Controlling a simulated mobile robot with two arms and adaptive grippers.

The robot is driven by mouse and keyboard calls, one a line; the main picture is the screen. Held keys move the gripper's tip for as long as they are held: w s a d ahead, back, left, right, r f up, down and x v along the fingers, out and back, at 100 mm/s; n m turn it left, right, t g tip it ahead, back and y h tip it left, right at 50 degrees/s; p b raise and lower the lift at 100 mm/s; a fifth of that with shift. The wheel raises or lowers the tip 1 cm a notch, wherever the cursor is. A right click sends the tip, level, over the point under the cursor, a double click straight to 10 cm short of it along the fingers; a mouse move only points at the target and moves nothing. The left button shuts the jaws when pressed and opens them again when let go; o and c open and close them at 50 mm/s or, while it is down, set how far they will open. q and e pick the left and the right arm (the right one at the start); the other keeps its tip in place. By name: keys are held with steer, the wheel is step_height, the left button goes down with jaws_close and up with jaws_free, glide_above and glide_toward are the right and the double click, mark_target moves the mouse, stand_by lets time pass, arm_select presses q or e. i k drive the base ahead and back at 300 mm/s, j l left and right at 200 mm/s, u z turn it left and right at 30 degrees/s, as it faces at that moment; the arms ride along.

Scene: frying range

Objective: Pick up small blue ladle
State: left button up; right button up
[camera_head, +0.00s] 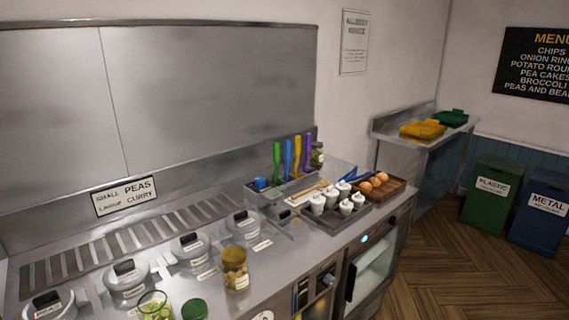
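I cannot clearly make out a ladle. Several upright handles stand in a holder at the back of the counter: a green handle (277,160), a blue handle (287,156), an orange handle (297,155) and a purple handle (307,150). What is at the lower ends of these handles is hidden. A small round blue item (260,183) sits to the left of them; it is too small to tell what it is. Neither of my grippers is in view.
Lidded pots (127,279) and jars, including a brown one (235,270), line the near counter. A tray with white bottles (345,207) and a wooden tray of brown round items (372,182) stand right of the handles. Bins (490,196) stand on the right.

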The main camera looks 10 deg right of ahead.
mark_target(287, 143)
steer(key=j+u, duration=0.2)
steer(key=u, duration=0.95)
steer(key=z, duration=1.45)
steer(key=i+l+u, duration=0.1)
steer(key=u, duration=0.3)
steer(key=i+l+u, duration=0.1)
steer(key=l+u, duration=0.25)
steer(key=i+l+u, duration=0.1)
steer(key=u, duration=0.3)
